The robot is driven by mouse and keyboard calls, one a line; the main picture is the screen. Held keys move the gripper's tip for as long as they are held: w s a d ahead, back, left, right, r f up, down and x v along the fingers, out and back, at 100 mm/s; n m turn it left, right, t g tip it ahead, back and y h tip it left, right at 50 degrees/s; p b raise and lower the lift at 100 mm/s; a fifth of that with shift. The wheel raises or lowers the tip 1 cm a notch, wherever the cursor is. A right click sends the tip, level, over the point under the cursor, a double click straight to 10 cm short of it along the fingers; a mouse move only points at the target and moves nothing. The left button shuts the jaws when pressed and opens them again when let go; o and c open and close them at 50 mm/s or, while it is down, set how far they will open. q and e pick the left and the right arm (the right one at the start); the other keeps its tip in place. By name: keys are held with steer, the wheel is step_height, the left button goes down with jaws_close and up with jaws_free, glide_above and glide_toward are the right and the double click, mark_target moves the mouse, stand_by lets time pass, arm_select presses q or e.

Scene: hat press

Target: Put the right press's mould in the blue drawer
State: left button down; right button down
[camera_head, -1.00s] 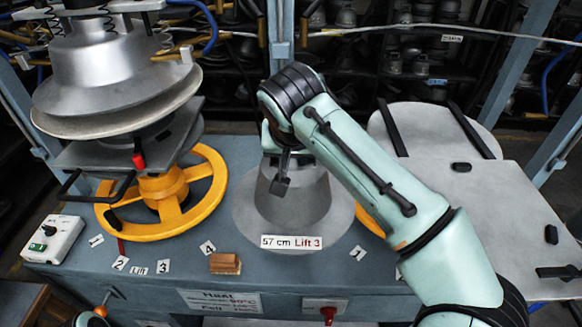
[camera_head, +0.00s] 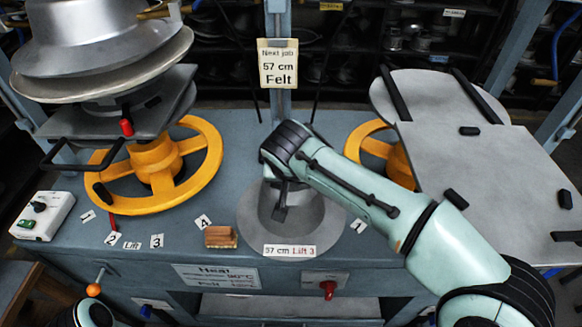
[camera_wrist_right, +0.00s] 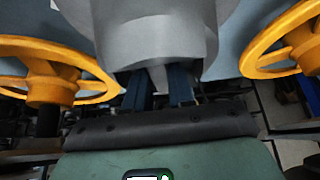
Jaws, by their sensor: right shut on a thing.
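The mould, a silver hat form with a wide brim (camera_head: 262,232) and a tag reading "57 cm Lift 3", is in front of the gap between the presses. My right gripper (camera_head: 282,203) is shut on it from above. In the right wrist view the dark blue fingers (camera_wrist_right: 162,88) close on the mould's grey metal (camera_wrist_right: 150,35). The right press has a yellow handwheel (camera_head: 365,138) and a grey top plate (camera_head: 480,165). Whether the mould touches the bench is unclear. My left gripper is not in view. I cannot clearly make out the blue drawer.
The left press (camera_head: 110,40) stands at the back left over a yellow wheel (camera_head: 205,180). A brown wooden block (camera_head: 220,237) and number cards lie left of the mould. A control box (camera_head: 42,215) is at the left. A red knob (camera_head: 328,289) is on the bench front.

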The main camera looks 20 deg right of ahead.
steer(key=shift+f, duration=0.75)
steer(key=shift+f+b, duration=0.2)
steer(key=shift+b, duration=0.1)
steer(key=c, duration=1)
jaws_free()
steer(key=shift+f, duration=0.1)
steer(key=shift+o, duration=0.2)
steer(key=shift+r, duration=0.3)
steer(key=p+v, duration=0.2)
steer(key=v, duration=1)
steer(key=shift+f, duration=0.15)
